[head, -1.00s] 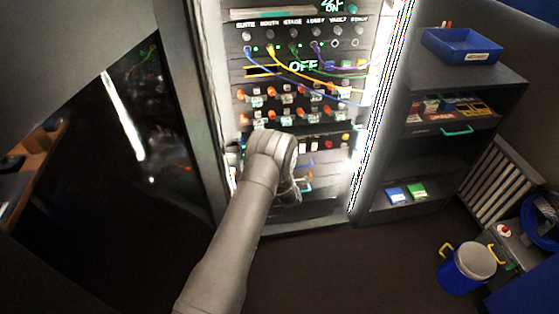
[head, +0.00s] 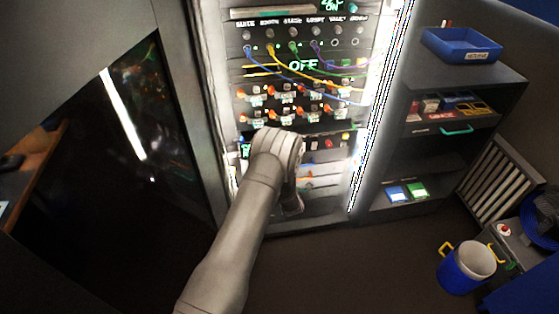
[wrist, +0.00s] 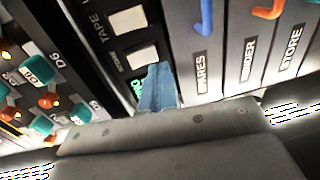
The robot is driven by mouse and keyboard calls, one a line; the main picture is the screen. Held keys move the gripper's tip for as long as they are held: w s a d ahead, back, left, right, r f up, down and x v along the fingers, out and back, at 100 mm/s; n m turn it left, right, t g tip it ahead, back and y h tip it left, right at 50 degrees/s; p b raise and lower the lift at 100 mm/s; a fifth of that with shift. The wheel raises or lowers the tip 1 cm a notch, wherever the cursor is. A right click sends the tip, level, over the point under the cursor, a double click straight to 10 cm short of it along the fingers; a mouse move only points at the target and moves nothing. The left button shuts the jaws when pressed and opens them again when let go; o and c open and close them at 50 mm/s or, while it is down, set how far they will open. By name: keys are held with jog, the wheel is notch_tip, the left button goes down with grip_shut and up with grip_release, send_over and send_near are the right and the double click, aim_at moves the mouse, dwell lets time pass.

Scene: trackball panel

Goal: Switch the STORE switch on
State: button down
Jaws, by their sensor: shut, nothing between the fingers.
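My gripper (wrist: 157,88) is shut and empty in the wrist view, its fingers pointing at the panel. Its tips are close beside a white rocker switch (wrist: 145,55); I cannot tell whether they touch it. A second white rocker (wrist: 127,20) sits above it, near the word TAPE. A STORE label (wrist: 290,48) is on a pale front at the right, among fronts with handles; I cannot tell a switch there. In the head view my arm hides the fingers and part of the lower panel (head: 325,142).
Orange and teal knobs (wrist: 45,100) stand out at the left of the wrist view. Cables (head: 310,70) hang across the upper rack. Coloured handles project from the SPARES front (wrist: 203,20) and its neighbour (wrist: 268,12). A shelf unit (head: 450,175) stands at the right.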

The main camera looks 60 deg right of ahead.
jog(key=f+v, duration=0.2)
jog(key=v, duration=0.8)
jog(key=shift+f, duration=0.2)
jog(key=w+d+r, duration=0.3)
jog(key=w+d, duration=0.3)
jog(key=d, duration=0.1)
jog(key=f+v, duration=0.1)
jog(key=v, duration=0.7)
jog(key=shift+a+r, duration=0.25)
jog(key=shift+a, duration=0.15)
jog(key=shift+w+d, duration=0.1)
jog(key=shift+w, duration=0.1)
